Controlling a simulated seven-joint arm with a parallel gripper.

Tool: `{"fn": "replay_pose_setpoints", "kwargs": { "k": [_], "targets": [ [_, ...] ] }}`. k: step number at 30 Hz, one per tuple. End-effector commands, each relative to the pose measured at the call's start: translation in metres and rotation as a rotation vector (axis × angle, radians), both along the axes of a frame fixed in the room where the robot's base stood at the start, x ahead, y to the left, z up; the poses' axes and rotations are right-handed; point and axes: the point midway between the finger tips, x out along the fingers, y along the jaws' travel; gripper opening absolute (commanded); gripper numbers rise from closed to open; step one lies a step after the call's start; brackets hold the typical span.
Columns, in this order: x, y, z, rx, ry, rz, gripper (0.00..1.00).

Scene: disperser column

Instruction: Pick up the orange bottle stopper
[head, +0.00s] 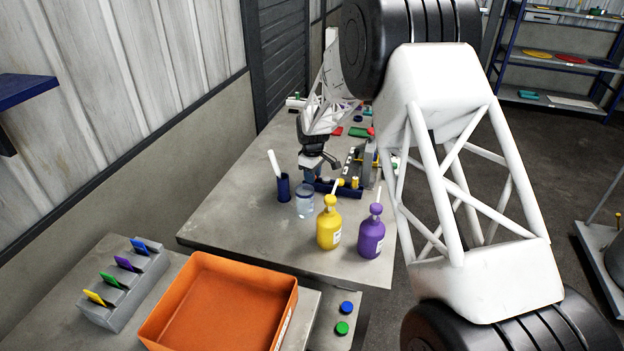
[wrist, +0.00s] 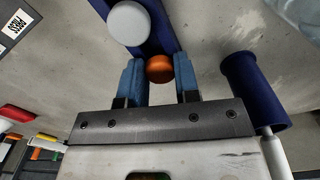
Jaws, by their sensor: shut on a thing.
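The orange bottle stopper (wrist: 160,68) shows in the wrist view as a round cap between the two blue fingers of my gripper (wrist: 159,75). My gripper is shut on it, with one finger at each side. A dark blue rack (wrist: 164,42) lies just beyond or beneath the stopper; I cannot tell whether the stopper still touches it. In the head view my gripper (head: 312,170) is over the far bench, among the small items. The stopper is hidden there.
A white cap (wrist: 129,23) sits on the rack. A blue holder (head: 283,188) with a white stick and a clear jar (head: 304,203) stand close to my gripper. Yellow (head: 329,228) and purple (head: 371,236) bottles stand nearer. An orange tray (head: 190,272) is in front.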

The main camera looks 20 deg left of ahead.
Motion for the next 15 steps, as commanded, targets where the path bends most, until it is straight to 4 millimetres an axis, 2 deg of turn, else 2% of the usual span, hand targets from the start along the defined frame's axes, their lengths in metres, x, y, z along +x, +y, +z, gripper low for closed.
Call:
{"fn": "replay_pose_setpoints", "kwargs": {
  "k": [9,15],
  "targets": [
    [0.000,0.000,0.002,0.000,0.000,0.000,0.07],
    [0.000,0.000,0.015,0.000,0.000,0.000,0.07]
  ]
}}
